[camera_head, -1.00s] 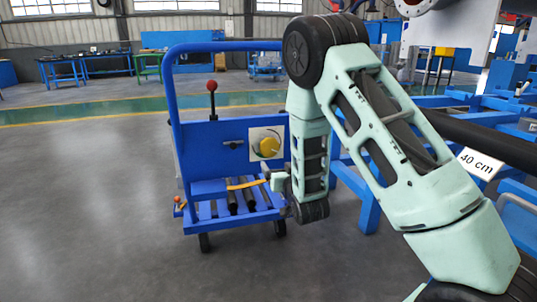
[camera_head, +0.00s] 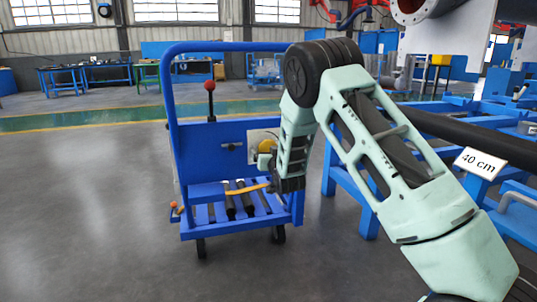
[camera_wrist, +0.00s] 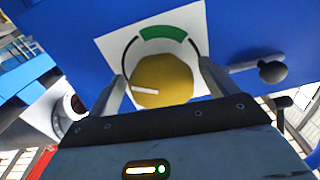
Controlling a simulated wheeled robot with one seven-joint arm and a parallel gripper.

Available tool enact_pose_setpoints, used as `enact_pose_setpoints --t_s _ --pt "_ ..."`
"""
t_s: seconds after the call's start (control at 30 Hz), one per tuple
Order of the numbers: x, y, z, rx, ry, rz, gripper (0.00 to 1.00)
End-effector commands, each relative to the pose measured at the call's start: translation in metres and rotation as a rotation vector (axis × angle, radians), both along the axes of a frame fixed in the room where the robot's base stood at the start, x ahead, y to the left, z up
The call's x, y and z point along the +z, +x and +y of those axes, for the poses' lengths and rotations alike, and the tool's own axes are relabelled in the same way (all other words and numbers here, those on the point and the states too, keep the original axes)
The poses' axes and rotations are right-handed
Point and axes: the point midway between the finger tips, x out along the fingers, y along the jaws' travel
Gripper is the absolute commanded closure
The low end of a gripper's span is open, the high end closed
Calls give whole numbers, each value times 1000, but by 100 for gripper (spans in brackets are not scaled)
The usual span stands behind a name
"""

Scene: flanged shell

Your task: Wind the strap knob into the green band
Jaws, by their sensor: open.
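The strap knob (camera_wrist: 162,82) is a round yellow knob with a white pointer line, on a white dial plate (camera_wrist: 196,33) on the blue cart panel. In the wrist view its pointer aims left and slightly up, away from the green band (camera_wrist: 163,33) at the top of the dial arc. My gripper (camera_wrist: 162,78) is open, one finger on each side of the knob. I cannot tell whether the fingers touch it. In the head view the knob (camera_head: 267,146) is partly hidden by my gripper (camera_head: 268,163).
The knob is on a blue cart (camera_head: 215,133) with a red-topped lever (camera_head: 210,88), a yellow strap (camera_head: 246,190) and dark rollers. A black ball handle (camera_wrist: 272,72) sticks out right of the dial. A blue frame with a dark pipe stands at right. Floor at left is clear.

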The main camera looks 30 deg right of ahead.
Motion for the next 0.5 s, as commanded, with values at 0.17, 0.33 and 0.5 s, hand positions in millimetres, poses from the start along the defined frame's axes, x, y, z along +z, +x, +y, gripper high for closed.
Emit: enact_pose_setpoints --t_s 0.17,0.33,0.5 --pt "0 0 0 0 0 0 34" --pt "0 0 0 0 0 -1 59" --pt "0 0 0 0 9 -4 59"
